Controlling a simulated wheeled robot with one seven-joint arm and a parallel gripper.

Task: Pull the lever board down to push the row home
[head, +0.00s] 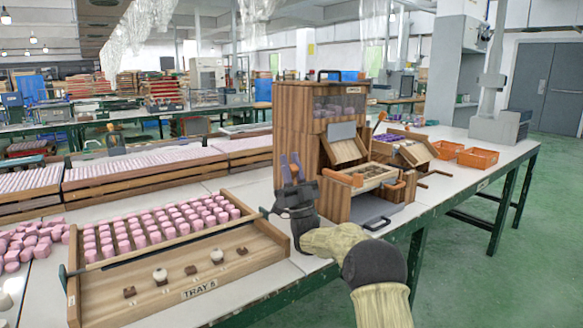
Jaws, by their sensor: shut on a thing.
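My gripper (291,166) has a dark body and bluish-purple fingers that point up, in front of the left side of a wooden machine. It is just beyond the right end of a wooden tray (150,303) with a TRAY label. A long dark bar (165,240), which I take for the lever board, lies across the tray, and its right end reaches close to my gripper. The grasp is too small to see clearly. Rows of pink blocks (165,226) stand behind the bar. Several small brown and white pieces (160,276) sit in front of it.
Loose pink blocks (20,243) lie at left. Long trays of pink blocks stand behind. Orange bins (478,158) are at right. Some white tabletop is clear near the tray.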

